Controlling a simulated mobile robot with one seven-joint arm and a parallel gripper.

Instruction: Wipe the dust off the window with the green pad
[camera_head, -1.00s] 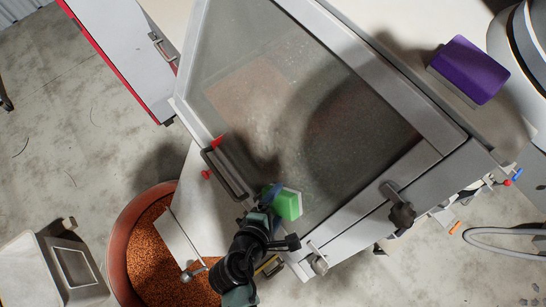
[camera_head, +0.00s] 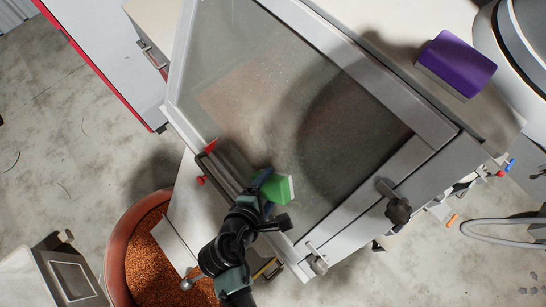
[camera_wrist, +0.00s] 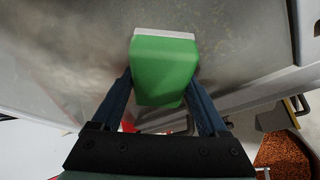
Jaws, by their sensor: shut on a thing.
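The window (camera_head: 235,65) is a large tilted pane in a grey metal frame. Pale specks of dust show on it in the head view, and its dusty surface also shows in the wrist view (camera_wrist: 230,60). My gripper (camera_head: 264,184) is at the lower left part of the pane. It is shut on the green pad (camera_head: 279,188), a green block with a white face. In the wrist view the green pad (camera_wrist: 162,70) sits between my two fingers, white side toward the pane. I cannot tell whether the pad touches the glass.
A purple block (camera_head: 458,62) lies on the machine top at the upper right. A handle bar (camera_head: 222,172) is close left of my gripper. Knobs (camera_head: 398,210) stick out on the lower frame. A round bin of copper-coloured granules (camera_head: 150,250) stands at the lower left.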

